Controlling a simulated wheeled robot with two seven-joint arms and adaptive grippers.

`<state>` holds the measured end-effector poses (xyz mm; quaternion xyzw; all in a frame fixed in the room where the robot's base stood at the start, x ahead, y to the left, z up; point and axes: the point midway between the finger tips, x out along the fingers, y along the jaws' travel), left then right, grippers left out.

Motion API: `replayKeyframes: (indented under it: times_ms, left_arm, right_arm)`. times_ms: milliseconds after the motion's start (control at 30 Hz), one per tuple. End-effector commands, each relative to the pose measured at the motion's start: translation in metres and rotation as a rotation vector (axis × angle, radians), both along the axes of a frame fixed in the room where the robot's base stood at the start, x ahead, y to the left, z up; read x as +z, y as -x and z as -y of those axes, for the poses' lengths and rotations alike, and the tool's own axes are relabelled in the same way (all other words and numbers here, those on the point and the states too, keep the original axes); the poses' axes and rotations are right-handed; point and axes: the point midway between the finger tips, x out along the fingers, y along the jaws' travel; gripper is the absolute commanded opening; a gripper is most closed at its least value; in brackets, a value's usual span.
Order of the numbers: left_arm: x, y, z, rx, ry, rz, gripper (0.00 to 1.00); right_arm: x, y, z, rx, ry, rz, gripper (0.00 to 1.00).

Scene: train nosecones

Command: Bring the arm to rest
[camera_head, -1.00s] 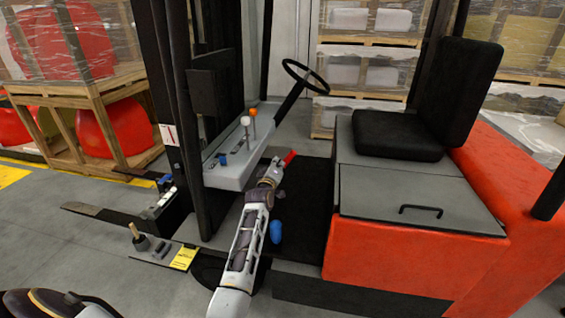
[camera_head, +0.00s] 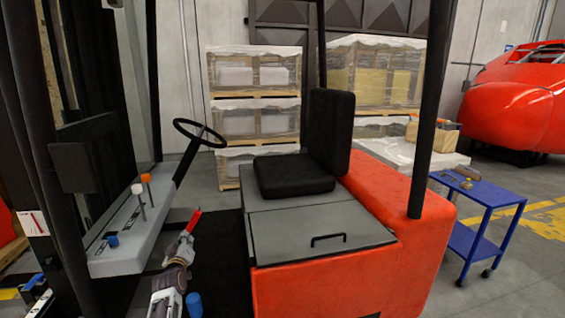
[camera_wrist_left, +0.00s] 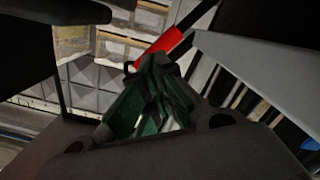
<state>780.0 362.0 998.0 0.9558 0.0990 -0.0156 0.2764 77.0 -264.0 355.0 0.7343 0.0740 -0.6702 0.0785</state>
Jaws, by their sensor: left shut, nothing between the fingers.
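My left gripper (camera_head: 186,243) is inside the forklift's open footwell, below the steering wheel. It is shut and empty. A red-handled lever (camera_head: 194,221) stands just beyond its fingertips. In the left wrist view the shut dark fingers (camera_wrist_left: 150,80) point at the scene, and the red handle (camera_wrist_left: 168,47) shows just past them. I cannot tell whether they touch it. My right gripper is not in view.
The forklift's grey console (camera_head: 122,238) with small levers is left of my arm, the steering wheel (camera_head: 200,133) above. The black seat (camera_head: 293,176) and red body (camera_head: 350,285) are right. A blue cart (camera_head: 478,197) stands farther right. A blue rounded object (camera_head: 194,305) sits beside my arm.

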Motion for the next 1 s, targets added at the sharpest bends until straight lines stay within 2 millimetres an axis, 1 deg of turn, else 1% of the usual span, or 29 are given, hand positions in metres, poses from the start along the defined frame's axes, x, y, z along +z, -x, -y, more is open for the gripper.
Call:
replayKeyframes:
  times_ms: [33, 167, 200, 267, 300, 367, 400, 467, 500, 567, 600, 667, 700, 767, 800, 867, 900, 967, 1000]
  left_arm:
    - [-0.015, -0.001, 0.006, -0.012, -0.023, -0.028, 0.00]
    - [-0.057, -0.004, 0.026, -0.052, -0.099, -0.105, 0.00]
    - [-0.072, -0.004, 0.033, -0.068, -0.122, -0.132, 0.00]
    - [-0.096, -0.003, 0.045, -0.095, -0.160, -0.174, 0.00]
    - [-0.112, -0.002, 0.052, -0.114, -0.185, -0.201, 0.00]
    - [-0.138, 0.002, 0.063, -0.142, -0.218, -0.245, 0.00]
    - [-0.155, 0.006, 0.070, -0.160, -0.237, -0.272, 0.00]
    - [-0.181, 0.014, 0.078, -0.187, -0.265, -0.313, 0.00]
    - [-0.197, 0.020, 0.084, -0.204, -0.281, -0.340, 0.00]
    - [-0.223, 0.030, 0.091, -0.228, -0.304, -0.380, 0.00]
    - [-0.239, 0.038, 0.096, -0.245, -0.317, -0.406, 0.00]
    - [-0.263, 0.050, 0.102, -0.268, -0.336, -0.444, 0.00]
    - [-0.279, 0.059, 0.105, -0.284, -0.348, -0.470, 0.00]
    - [-0.303, 0.073, 0.111, -0.307, -0.363, -0.507, 0.00]
    - [-0.317, 0.083, 0.114, -0.321, -0.372, -0.531, 0.00]
    - [-0.340, 0.099, 0.118, -0.343, -0.384, -0.568, 0.00]
    - [-0.355, 0.111, 0.121, -0.357, -0.392, -0.593, 0.00]
    - [-0.376, 0.128, 0.124, -0.377, -0.402, -0.629, 0.00]
    - [-0.390, 0.140, 0.126, -0.390, -0.407, -0.652, 0.00]
  right_arm:
    - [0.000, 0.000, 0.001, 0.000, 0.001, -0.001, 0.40]
    - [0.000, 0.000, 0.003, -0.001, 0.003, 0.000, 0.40]
    - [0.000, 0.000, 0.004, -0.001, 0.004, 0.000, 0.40]
    - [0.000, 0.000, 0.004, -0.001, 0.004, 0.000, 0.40]
    - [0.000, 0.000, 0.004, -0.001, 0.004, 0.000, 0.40]
    - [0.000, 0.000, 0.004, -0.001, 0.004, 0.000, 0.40]
    - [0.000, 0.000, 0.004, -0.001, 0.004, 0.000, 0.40]
    - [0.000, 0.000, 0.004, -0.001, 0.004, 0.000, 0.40]
    - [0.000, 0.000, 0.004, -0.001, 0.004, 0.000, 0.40]
    - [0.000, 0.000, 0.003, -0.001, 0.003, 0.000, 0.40]
    - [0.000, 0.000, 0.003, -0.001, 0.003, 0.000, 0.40]
    - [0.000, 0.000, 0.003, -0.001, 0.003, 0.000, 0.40]
    - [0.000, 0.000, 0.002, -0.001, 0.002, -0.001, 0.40]
    - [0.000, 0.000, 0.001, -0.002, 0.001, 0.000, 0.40]
    - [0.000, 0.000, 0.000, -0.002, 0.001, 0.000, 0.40]
    - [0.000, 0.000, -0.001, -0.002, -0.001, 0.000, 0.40]
    - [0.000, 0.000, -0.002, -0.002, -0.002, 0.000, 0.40]
    - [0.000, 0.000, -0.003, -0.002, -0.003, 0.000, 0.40]
    - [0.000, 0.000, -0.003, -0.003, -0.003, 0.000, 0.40]
